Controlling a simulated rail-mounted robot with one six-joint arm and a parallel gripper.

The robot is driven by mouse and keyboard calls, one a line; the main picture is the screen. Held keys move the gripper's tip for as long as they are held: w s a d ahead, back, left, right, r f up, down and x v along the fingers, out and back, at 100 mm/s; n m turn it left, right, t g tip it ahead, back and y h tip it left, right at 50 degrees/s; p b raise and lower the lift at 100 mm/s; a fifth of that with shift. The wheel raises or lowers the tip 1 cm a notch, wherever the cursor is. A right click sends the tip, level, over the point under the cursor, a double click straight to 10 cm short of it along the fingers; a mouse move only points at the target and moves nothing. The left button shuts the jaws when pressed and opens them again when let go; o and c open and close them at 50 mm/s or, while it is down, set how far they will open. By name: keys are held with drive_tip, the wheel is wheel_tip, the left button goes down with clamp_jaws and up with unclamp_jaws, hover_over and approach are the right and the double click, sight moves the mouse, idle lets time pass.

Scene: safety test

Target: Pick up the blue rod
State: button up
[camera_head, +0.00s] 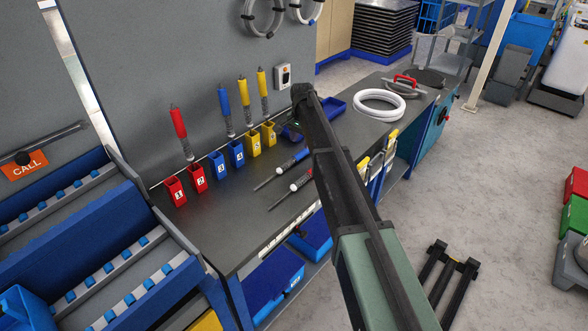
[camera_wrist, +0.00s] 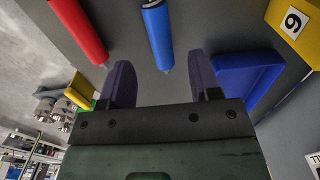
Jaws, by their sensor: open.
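A blue rod (camera_head: 292,161) with a blue handle and thin dark shaft lies on the grey workbench, beside a red-handled rod (camera_head: 301,181). Another blue rod (camera_head: 225,107) stands upright by the back panel. In the wrist view, a blue handle (camera_wrist: 157,33) points toward the gap between my fingers, with a red handle (camera_wrist: 82,30) to its left. My gripper (camera_wrist: 161,82) is open, its two dark fingers apart with nothing between them. The handle's tip seems just beyond the fingers; I cannot tell the distance. In the head view my arm mostly hides the gripper.
Red (camera_head: 175,191), blue (camera_head: 217,164) and yellow (camera_head: 254,142) numbered holders line the bench's back. A blue tray (camera_head: 333,107) sits behind my arm; it also shows in the wrist view (camera_wrist: 235,80). A white coil (camera_head: 379,103) lies farther right. Upright rods stand by the panel.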

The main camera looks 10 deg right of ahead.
sight(302, 151)
wheel_tip(302, 151, down, 6)
drive_tip(key=b, duration=0.5)
drive_tip(key=shift+w+d+f, duration=0.1)
drive_tip(key=shift+f, duration=0.15)
drive_tip(key=shift+r, duration=0.25)
drive_tip(key=c, duration=1)
drive_tip(key=shift+c, duration=0.2)
drive_tip(key=shift+r, duration=0.1)
